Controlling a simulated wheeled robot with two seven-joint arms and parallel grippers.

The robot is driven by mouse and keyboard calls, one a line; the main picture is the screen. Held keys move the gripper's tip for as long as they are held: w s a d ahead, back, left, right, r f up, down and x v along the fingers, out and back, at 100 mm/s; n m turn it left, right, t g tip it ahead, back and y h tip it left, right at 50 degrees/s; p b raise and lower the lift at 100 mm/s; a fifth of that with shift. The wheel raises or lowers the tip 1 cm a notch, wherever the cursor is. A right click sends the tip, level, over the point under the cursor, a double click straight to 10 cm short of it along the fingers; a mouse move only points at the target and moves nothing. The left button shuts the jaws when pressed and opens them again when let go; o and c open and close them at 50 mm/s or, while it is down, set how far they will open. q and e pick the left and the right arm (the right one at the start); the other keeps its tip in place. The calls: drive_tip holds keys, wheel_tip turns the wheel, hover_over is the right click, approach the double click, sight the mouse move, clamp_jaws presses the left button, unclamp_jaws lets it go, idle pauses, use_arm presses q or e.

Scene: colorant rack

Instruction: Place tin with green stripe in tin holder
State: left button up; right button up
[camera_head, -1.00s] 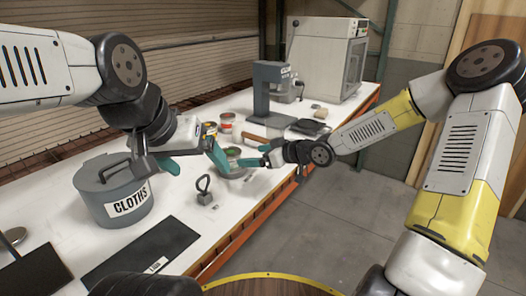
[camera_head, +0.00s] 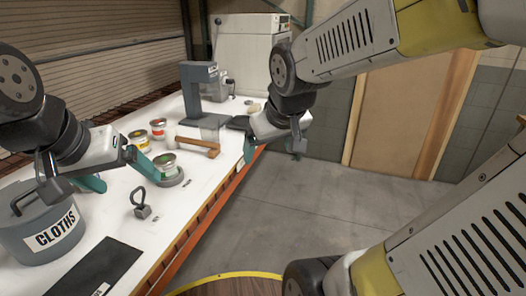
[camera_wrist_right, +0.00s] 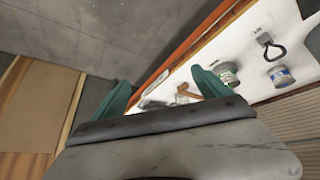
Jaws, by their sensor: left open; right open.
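The tin with the green stripe (camera_head: 164,167) stands upright on the round grey tin holder (camera_head: 176,182) on the white table. Whether it is fully seated cannot be told. It also shows in the right wrist view (camera_wrist_right: 229,77). My left gripper (camera_head: 116,173) is open just left of the tin, with one teal finger close to it; contact cannot be told. My right gripper (camera_head: 272,145) is open and empty, off to the right of the tin near the table edge. Its spread teal fingers show in the right wrist view (camera_wrist_right: 163,92).
Two more tins (camera_head: 158,128) (camera_head: 139,139) stand behind. A blue-striped tin (camera_wrist_right: 281,76) shows in the wrist view. A mallet (camera_head: 203,145), a ringed weight (camera_head: 142,205) and a CLOTHS bin (camera_head: 45,248) are nearby. The floor right of the table is clear.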

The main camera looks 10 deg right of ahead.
drive_tip(key=s+r+m+y, duration=0.1)
drive_tip(key=s+r, duration=0.1)
drive_tip(key=s, duration=0.5)
drive_tip(key=shift+s+a+m+y, duration=0.3)
drive_tip(key=shift+a+m+y, duration=0.1)
drive_tip(key=shift+a, duration=0.05)
